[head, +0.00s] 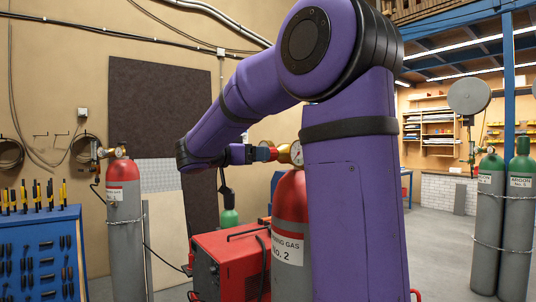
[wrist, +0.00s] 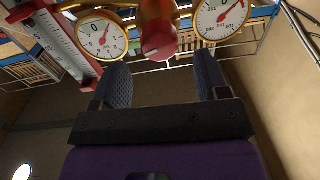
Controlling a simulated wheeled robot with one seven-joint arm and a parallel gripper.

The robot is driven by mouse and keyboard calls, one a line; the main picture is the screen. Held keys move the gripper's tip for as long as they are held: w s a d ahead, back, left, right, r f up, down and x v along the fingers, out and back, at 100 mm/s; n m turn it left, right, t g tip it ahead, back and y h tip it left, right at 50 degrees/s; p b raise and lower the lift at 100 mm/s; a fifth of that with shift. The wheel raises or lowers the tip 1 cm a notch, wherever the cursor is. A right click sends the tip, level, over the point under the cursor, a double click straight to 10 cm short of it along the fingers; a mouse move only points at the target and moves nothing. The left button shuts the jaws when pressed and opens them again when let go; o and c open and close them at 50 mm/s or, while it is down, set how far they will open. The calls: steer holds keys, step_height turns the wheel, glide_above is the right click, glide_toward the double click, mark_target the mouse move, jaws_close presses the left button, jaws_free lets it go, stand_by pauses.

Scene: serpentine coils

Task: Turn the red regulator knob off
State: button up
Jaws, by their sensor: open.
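The red regulator knob (wrist: 159,40) shows at the top middle of the wrist view, on a brass regulator body between two round gauges (wrist: 101,38) (wrist: 219,17). My gripper (wrist: 162,68) is open. Its two dark, ribbed fingers point towards the knob, one to each side in the picture, with nothing held between them. In the head view my gripper (head: 254,153) is right at the red knob (head: 271,154) beside the brass regulator (head: 284,153) on top of gas cylinder No. 2 (head: 288,235). Whether the fingers touch the knob I cannot tell.
A red welding machine (head: 228,265) stands left of cylinder No. 2. Another red-topped cylinder (head: 124,200) stands further left, near a blue tool rack (head: 45,260). Green-topped cylinders (head: 518,200) are chained at the right. A flowmeter tube (wrist: 62,42) shows left in the wrist view.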

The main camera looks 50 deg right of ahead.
steer(key=shift+s+d, duration=0.25)
steer(key=shift+d, duration=0.95)
steer(key=shift+s+d, duration=0.25)
steer(key=shift+d, duration=0.95)
steer(key=c, duration=0.9)
